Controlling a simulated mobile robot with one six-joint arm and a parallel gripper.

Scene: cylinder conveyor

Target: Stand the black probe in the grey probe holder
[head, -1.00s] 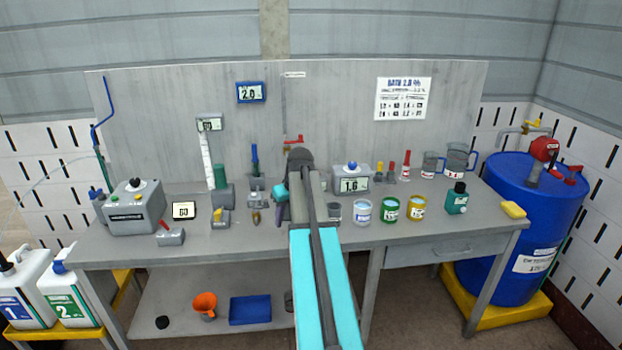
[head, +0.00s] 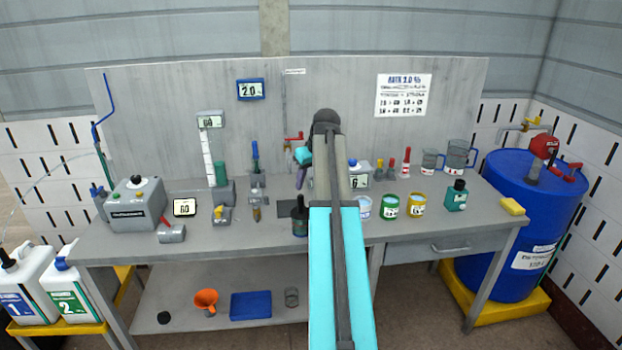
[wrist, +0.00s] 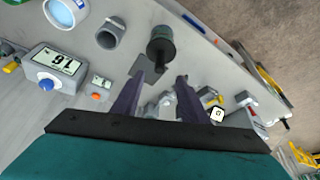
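A dark, upright body with a thin black top (head: 300,216) stands near the bench's front edge; it looks like the black probe, though I cannot be sure. It also shows in the wrist view (wrist: 161,46), beyond my fingertips and touching neither. A grey, hollow cup (wrist: 110,33) stands left of it in the wrist view and may be the grey probe holder; my arm hides it in the head view. My gripper (head: 303,172) is above the bench, behind the dark body. In the wrist view its purple fingers (wrist: 160,82) are apart with nothing gripped.
A dark flat pad (head: 287,208) lies beside the dark body. Green (head: 390,207) and yellow (head: 416,205) cans stand to the right. Grey fixtures (head: 222,215) crowd the left.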

